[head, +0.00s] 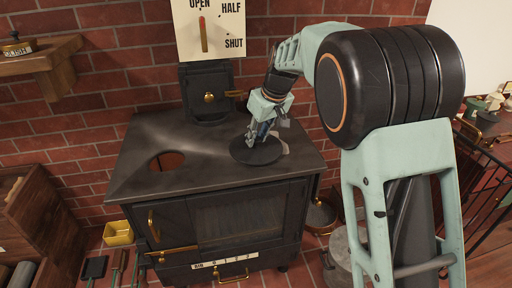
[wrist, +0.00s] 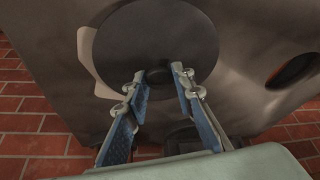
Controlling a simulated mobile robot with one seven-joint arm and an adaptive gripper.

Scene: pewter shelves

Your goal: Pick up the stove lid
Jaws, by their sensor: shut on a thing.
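The stove lid (head: 250,155) is a flat black disc at the right of the dark stove top (head: 210,178). In the wrist view the lid (wrist: 150,35) fills the upper middle, with a small dark knob (wrist: 158,77) at its near side. My gripper (head: 257,133) reaches down over the lid. In the wrist view my gripper (wrist: 158,82) has its two blue-padded fingers on either side of the knob, shut on it. I cannot tell whether the lid touches the stove top. A paler patch (head: 287,145) shows beside the lid.
An open round hole (head: 167,161) lies at the left of the stove top. A flue box (head: 207,95) with brass knob stands behind, under an OPEN/HALF/SHUT sign (head: 222,30). A brick wall closes the back. A wooden shelf (head: 45,58) is at left.

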